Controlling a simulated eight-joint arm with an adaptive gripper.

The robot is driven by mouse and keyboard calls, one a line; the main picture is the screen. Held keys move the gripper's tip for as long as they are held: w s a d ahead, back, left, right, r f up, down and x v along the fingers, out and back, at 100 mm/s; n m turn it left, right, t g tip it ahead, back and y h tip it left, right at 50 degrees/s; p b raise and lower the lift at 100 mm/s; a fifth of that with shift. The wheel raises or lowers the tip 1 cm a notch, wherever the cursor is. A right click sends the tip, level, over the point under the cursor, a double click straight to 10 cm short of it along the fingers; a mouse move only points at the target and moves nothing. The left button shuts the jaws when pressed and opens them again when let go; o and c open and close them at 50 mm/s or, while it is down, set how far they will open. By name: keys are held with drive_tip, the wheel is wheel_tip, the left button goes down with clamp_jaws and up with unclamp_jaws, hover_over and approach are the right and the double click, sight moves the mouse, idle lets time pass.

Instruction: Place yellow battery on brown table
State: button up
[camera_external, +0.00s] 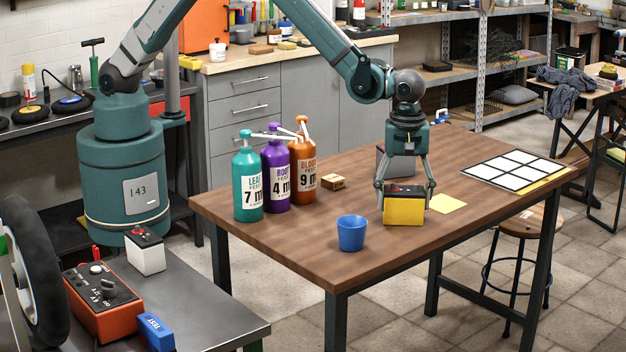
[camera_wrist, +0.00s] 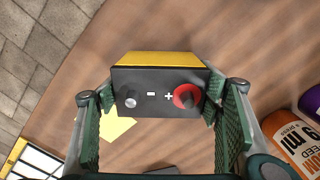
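The yellow battery (camera_external: 404,212) has a black top with a red and a grey terminal. It is at the brown table (camera_external: 300,250), behind and right of the blue cup. My gripper (camera_external: 404,192) points down over it, with one finger on each side. In the wrist view the battery (camera_wrist: 160,60) sits between the green finger pads of my gripper (camera_wrist: 160,100), which appear to press on its two sides. I cannot tell whether its underside touches the tabletop.
On the table are the blue cup (camera_external: 352,233), teal (camera_external: 248,185), purple (camera_external: 277,175) and orange (camera_external: 304,170) bottles, a small wooden block (camera_external: 333,182), a yellow sheet (camera_external: 446,203) and a white grid board (camera_external: 515,168). A grey box (camera_external: 382,160) stands behind the gripper. The table's front right is clear.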

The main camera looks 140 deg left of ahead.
sight(404, 190)
drive_tip(key=o, duration=0.4)
drive_tip(key=shift+c, duration=0.2)
drive_tip(key=shift+r, duration=0.25)
wheel_tip(404, 190, up, 12)
drive_tip(key=shift+f+p, duration=0.1)
drive_tip(key=shift+p, duration=0.5)
idle(0.4)
drive_tip(key=shift+d, duration=0.1)
